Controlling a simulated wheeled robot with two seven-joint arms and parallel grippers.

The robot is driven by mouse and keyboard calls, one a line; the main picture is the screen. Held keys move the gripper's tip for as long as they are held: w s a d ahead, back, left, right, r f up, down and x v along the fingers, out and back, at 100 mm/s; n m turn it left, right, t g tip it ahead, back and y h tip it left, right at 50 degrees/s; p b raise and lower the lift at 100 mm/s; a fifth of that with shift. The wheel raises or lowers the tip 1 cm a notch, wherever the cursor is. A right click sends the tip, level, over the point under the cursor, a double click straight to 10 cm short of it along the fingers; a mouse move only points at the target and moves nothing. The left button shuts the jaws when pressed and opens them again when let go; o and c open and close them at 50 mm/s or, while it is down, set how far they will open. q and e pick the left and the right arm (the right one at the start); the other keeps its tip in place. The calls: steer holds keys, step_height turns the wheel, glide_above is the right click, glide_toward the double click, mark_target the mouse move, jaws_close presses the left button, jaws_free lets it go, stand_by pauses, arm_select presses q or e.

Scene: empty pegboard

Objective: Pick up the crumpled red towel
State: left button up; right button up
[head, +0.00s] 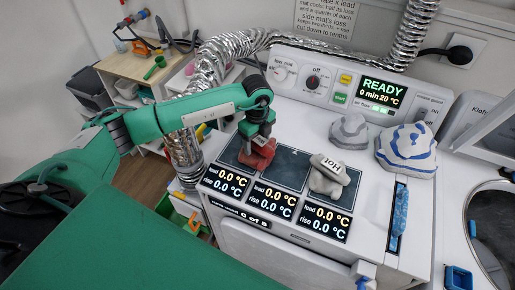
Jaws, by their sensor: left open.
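A crumpled red towel (262,158) lies on the left dark pad of the white machine top. My left arm comes in from the left, and my left gripper (257,143) points down right over the towel. The gripper is open, with its fingertips at or just above the towel's upper part. I cannot tell whether the fingers touch it. The gripper hides some of the towel's top. My right gripper is not in view.
A crumpled white cloth (327,180) marked "Hot" lies on a pad to the right. A grey cloth (349,131) and a blue-striped white cloth (406,148) sit farther back. A silver hose (214,62) rises behind my arm. The middle pad (290,170) is bare.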

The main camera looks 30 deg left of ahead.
arm_select(q)
steer(key=c, duration=1.2)
steer(key=shift+r, duration=0.1)
steer(key=shift+c, duration=0.2)
